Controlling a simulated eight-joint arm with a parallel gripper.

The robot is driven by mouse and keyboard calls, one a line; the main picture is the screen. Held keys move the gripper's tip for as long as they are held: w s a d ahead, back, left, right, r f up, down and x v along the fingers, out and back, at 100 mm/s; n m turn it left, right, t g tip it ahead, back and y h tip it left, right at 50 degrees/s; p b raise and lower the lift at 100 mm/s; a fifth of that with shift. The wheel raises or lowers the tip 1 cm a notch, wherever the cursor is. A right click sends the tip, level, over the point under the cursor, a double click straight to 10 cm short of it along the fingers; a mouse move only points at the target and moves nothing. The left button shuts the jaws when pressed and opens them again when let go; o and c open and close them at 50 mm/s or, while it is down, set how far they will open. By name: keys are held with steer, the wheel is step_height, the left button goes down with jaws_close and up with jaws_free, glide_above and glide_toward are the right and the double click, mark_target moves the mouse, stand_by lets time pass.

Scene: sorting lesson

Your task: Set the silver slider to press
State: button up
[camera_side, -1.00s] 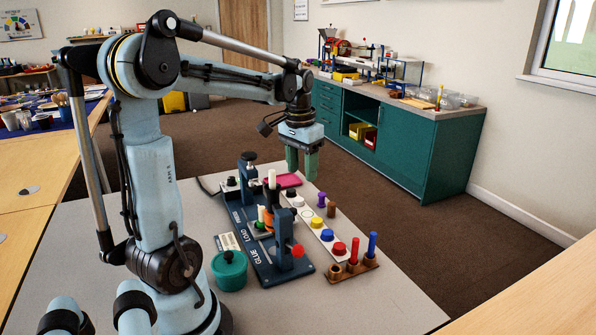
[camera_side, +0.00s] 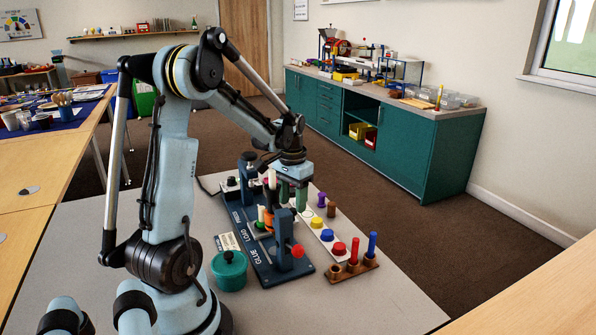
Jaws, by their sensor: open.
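A dark blue fixture (camera_side: 262,270) lies on the grey table, lettered GLUE, LOAD and PRESS from near to far. A small silver slider (camera_side: 255,229) shows only partly on it, roughly beside LOAD, with small green, cream and orange parts around it. Its right side is hidden by the fixture's near post and the parts. My gripper (camera_side: 293,198) has green fingers pointing down, open, just right of the fixture's middle. I see nothing between the fingers. Whether they touch anything is unclear.
A white strip with coloured caps, among them a blue cap (camera_side: 327,235) and a red cap (camera_side: 338,249), lies right of the fixture. A wooden peg stand (camera_side: 352,270) stands near it. A green lidded pot (camera_side: 229,270) is at left. The table front right is clear.

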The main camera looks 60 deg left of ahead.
steer(key=shift+f, duration=1.15)
steer(key=shift+c, duration=0.3)
jaws_close()
